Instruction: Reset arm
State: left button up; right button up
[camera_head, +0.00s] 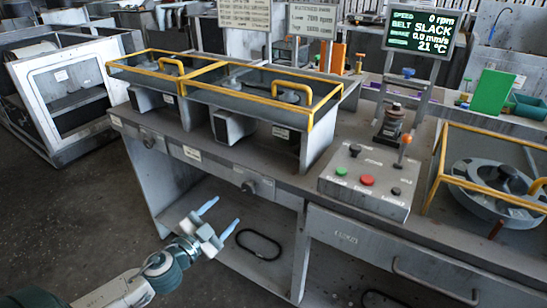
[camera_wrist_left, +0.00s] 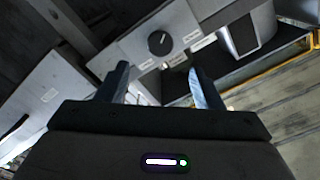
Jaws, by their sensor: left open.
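My left gripper (camera_head: 218,220) is in the lower left of the head view, in front of the grey workbench (camera_head: 190,204). Its two pale blue fingers are apart, with nothing between them. In the left wrist view its fingers (camera_wrist_left: 158,88) also show spread and empty. A black knob (camera_wrist_left: 159,43) on the bench's front panel appears beyond the fingers in that view. My left arm comes in from the bottom left corner. My right gripper is in neither view.
A control box (camera_head: 369,180) with coloured buttons and a lever stands on the bench. Yellow-framed guards (camera_head: 283,90) cover the bench's left part. A screen (camera_head: 419,33) reads "BELT SLACK". A black belt loop (camera_head: 258,245) lies on the lower shelf. The floor at left is clear.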

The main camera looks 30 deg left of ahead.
pick_arm(q)
jog(key=s+a+f+n+g+y+p, duration=0.15)
jog(key=a+f, duration=0.25)
jog(key=f, duration=0.5)
jog(key=a+f+n+g+y+p, duration=0.1)
jog(key=a+f+n+g+y, duration=0.25)
jog(key=f, duration=0.45)
jog(key=s+a+f+n+g+p, duration=0.15)
jog(key=s+f, duration=0.25)
jog(key=f, duration=0.5)
jog(key=s+f+g, duration=0.3)
jog(key=s+f, duration=0.1)
jog(key=f, duration=0.4)
jog(key=s+d+f+n+g+h+p, duration=0.1)
jog(key=s+d+f+g, duration=0.2)
jog(key=s+d+f, duration=0.4)
jog(key=s+d+f+n+g+h+p, duration=0.1)
jog(key=s+d+f+g, duration=0.3)
jog(key=s+d+f, duration=0.4)
jog(key=s+f+h, duration=0.1)
jog(key=s+f, duration=0.4)
jog(key=s, duration=0.3)
jog(key=shift+s+d, duration=0.15)
jog(key=shift+d, duration=0.15)
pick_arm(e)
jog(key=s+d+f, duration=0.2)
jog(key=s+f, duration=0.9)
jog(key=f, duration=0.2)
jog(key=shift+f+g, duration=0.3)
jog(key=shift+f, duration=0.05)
